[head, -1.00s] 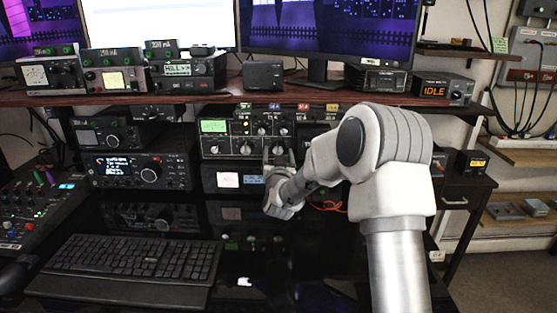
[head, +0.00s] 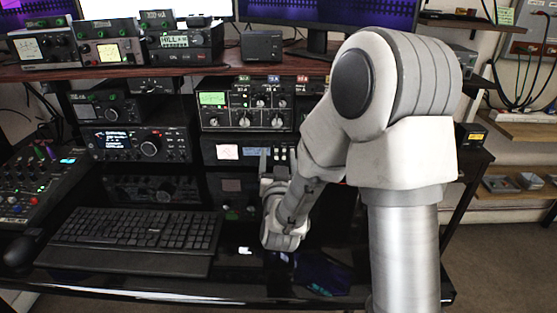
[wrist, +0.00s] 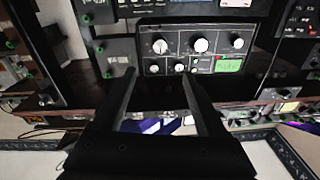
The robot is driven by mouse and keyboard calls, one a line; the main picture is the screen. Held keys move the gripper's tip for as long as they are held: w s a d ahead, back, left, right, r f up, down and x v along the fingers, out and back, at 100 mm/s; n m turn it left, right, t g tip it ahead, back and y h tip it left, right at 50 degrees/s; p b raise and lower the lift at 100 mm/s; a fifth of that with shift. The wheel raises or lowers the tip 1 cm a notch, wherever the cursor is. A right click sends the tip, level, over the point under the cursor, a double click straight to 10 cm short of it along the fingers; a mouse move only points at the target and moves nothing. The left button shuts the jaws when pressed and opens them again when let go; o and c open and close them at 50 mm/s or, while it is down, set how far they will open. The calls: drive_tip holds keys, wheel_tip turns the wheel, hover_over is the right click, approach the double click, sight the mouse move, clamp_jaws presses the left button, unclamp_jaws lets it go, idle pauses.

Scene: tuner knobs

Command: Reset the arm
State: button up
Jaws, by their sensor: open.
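My gripper (head: 277,160) is open and empty in front of the radio rack in the head view. Its two fingers point away from me, and my arm hides the rack's right part. In the wrist view my gripper (wrist: 159,73) shows both fingers spread apart with nothing between them. The tuner unit (head: 243,91), a black panel with pale round knobs and a lit green display, sits on the rack just beyond the fingers. The tuner unit also shows upside down in the wrist view (wrist: 178,57), with its knobs in clear sight. The fingers appear apart from it.
A black keyboard (head: 135,232) lies on the glossy desk left of my gripper. A mixer (head: 38,185) stands at far left. A radio with a lit screen (head: 135,145) stands left of the tuner. A wooden shelf (head: 240,69) with small devices runs above.

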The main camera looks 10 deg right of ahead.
drive_tip(key=shift+s, duration=0.6)
drive_tip(key=shift+a+r, duration=0.1)
drive_tip(key=shift+r, duration=0.05)
drive_tip(key=s+d+r+n+g+y, duration=0.1)
drive_tip(key=s+r+n+g+y, duration=0.35)
drive_tip(key=s, duration=1.05)
drive_tip(key=s+d+r+m+g+h, duration=0.15)
drive_tip(key=s+g, duration=0.65)
drive_tip(key=s, duration=0.8)
wheel_tip(320, 180, up, 19)
drive_tip(key=p, duration=2)
drive_tip(key=shift+w+d, duration=0.15)
drive_tip(key=shift+w, duration=0.25)
drive_tip(key=shift+f, duration=0.1)
